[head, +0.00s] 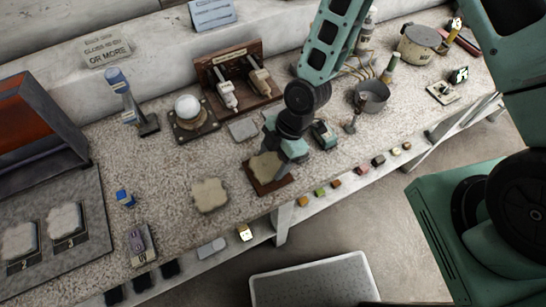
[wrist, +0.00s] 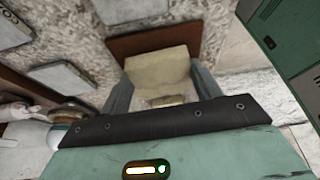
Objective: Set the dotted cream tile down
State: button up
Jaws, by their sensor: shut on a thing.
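My gripper (head: 278,168) is over the bench, pointing down at a brown square board (head: 272,187). It is shut on a cream tile (head: 262,165), which shows between the two fingers in the wrist view (wrist: 158,72). The tile is over the brown board, whose far part shows beyond it in the wrist view (wrist: 190,38). I cannot tell whether the tile touches the board, and dots on it are not clear. Another cream tile (head: 210,195) lies flat on the bench to the left of the board.
A white sphere on a stand (head: 187,107) and a brown rack (head: 238,78) stand behind. A small green device (head: 324,134) is close on the right. A grey tray with numbered pale tiles (head: 67,220) is at left.

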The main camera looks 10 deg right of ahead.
jog(key=shift+f+b, duration=0.45)
jog(key=shift+f, duration=0.15)
jog(key=o, duration=1.2)
jog(key=shift+r, duration=0.1)
jog(key=shift+r+p, duration=1.45)
jog(key=shift+r, duration=0.5)
jog(key=shift+r, duration=0.1)
jog(key=r+m, duration=0.1)
jog(key=r, duration=0.1)
jog(key=d+r+m+h+b, duration=0.1)
jog(key=r, duration=0.1)
jog(key=shift+w+r, duration=0.1)
jog(key=shift+r, duration=0.25)
jog(key=s+d+r+m+h+b, duration=0.1)
jog(key=s+d+r+m, duration=0.1)
jog(key=s+r+m, duration=0.2)
jog(key=s+d+r+m+t+b, duration=0.1)
jog(key=s+r+m, duration=0.3)
jog(key=r, duration=0.3)
jog(key=s+d+r+m+h+b, duration=0.1)
jog(key=s+d+r+m+b, duration=0.1)
jog(key=s+r+m, duration=0.2)
jog(key=shift+d+r+h, duration=0.15)
jog(key=shift+d+r, duration=0.05)
jog(key=shift+r, duration=0.35)
jog(key=shift+d+r+h, duration=0.15)
jog(key=shift+r, duration=0.35)
